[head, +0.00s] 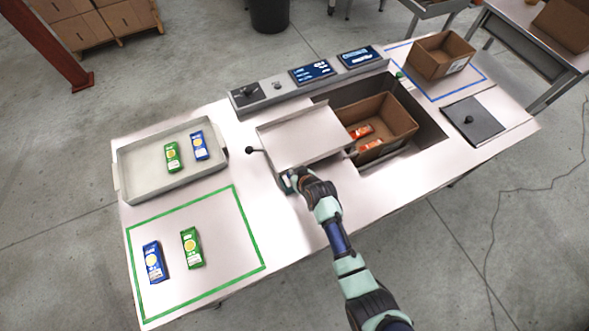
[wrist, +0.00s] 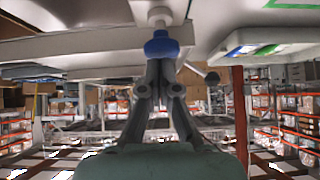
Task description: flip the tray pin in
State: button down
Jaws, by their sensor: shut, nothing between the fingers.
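A grey tray (head: 302,133) sits beside the opening in the bench, next to the box in it. A short rod with a black knob (head: 249,150) sticks out from the tray's left side; a dark knob also shows in the wrist view (wrist: 212,78). My gripper (head: 290,181) is at the tray's near left corner, right of and nearer than the black knob. In the wrist view its fingers (wrist: 161,62) are together below a blue rounded piece (wrist: 162,44) with a pale stem. I cannot tell whether they touch it, or whether it is the tray pin.
A cardboard box (head: 388,116) with orange packets stands in the opening. Another box (head: 440,55) is in the blue outline. A shallow tray (head: 140,176) holds a green and a blue packet; two more lie in the green outline. A control panel (head: 300,78) runs along the back.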

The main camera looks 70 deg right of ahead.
jog(key=shift+r, duration=0.1)
notch_tip(320, 180, up, 4)
jog(key=p, duration=0.4)
jog(key=shift+r, duration=0.15)
jog(key=v, duration=0.9)
jog(key=shift+s+a, duration=0.2)
jog(key=shift+s, duration=0.1)
jog(key=shift+r+p, duration=0.1)
jog(key=shift+p, duration=0.2)
jog(key=w+a+r+n+t+y+p, duration=0.1)
jog(key=w+a+r+n+t+p, duration=0.1)
jog(key=w+a+r, duration=0.5)
jog(key=w+a+r+n+t+y+p, duration=0.1)
jog(key=w+a+r+n, duration=0.1)
jog(key=w+a+r, duration=0.6)
jog(key=s+a+r+n+t+y+p, duration=0.1)
jog(key=a+r+n+t+y+p, duration=0.2)
jog(key=a+r, duration=1.6)
jog(key=shift+a+n+y, duration=0.4)
jog(key=shift+a+n, duration=0.15)
jog(key=shift+n, duration=0.25)
